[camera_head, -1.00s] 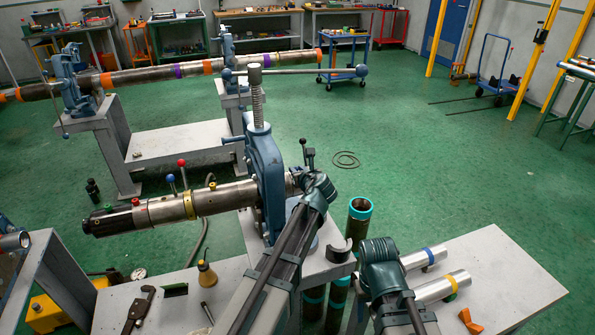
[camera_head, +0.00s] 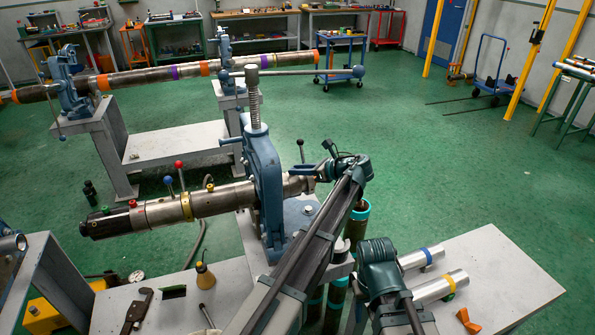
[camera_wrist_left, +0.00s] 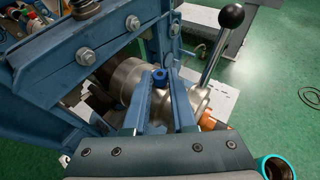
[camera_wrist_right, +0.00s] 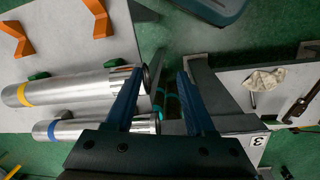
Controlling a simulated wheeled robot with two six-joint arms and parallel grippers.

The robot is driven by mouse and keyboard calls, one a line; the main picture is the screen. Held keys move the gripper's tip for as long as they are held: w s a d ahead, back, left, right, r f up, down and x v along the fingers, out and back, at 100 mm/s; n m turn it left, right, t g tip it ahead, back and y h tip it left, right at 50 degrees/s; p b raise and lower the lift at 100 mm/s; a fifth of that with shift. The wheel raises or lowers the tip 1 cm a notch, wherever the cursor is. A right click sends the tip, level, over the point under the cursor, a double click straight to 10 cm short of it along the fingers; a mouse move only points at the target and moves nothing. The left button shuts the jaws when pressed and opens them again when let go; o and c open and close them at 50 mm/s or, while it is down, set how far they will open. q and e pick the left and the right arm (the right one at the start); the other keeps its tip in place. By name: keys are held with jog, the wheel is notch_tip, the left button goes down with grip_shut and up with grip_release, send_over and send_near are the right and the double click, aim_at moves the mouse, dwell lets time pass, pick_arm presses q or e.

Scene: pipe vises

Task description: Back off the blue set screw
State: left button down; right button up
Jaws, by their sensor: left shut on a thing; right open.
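The blue set screw (camera_wrist_left: 160,76) sits on a steel collar (camera_wrist_left: 130,78) at the end of the clamped pipe (camera_head: 225,196). My left gripper (camera_wrist_left: 160,82) is shut on the blue set screw, its two blue fingers on either side of it. In the head view my left gripper (camera_head: 318,173) reaches in at the pipe's right end, beside the blue vise (camera_head: 265,170); the screw is hidden there. My right gripper (camera_wrist_right: 157,78) is open and empty above the gap beside the pipe table. Its wrist (camera_head: 377,250) shows in the head view, with its fingers hidden.
A lever with a black ball (camera_wrist_left: 231,17) stands close to my left gripper. Two steel pipes (camera_head: 440,288) lie on the right table. Teal-ended pipes (camera_head: 360,210) stand upright between the tables. A second vise stand with a long pipe (camera_head: 140,77) is behind.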

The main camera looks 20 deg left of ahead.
pick_arm(q)
jog(key=n+g, duration=0.1)
jog(key=g, duration=0.1)
jog(key=w+n+g, duration=0.1)
jog(key=n+g, duration=0.1)
jog(key=shift+w+d, duration=0.1)
jog(key=shift+d, duration=0.05)
jog(key=shift+n+g, duration=1.4)
jog(key=shift+f+n+g, duration=0.1)
jog(key=shift+n+g, duration=0.2)
jog(key=c, duration=0.7)
grip_release()
jog(key=shift+c, duration=0.2)
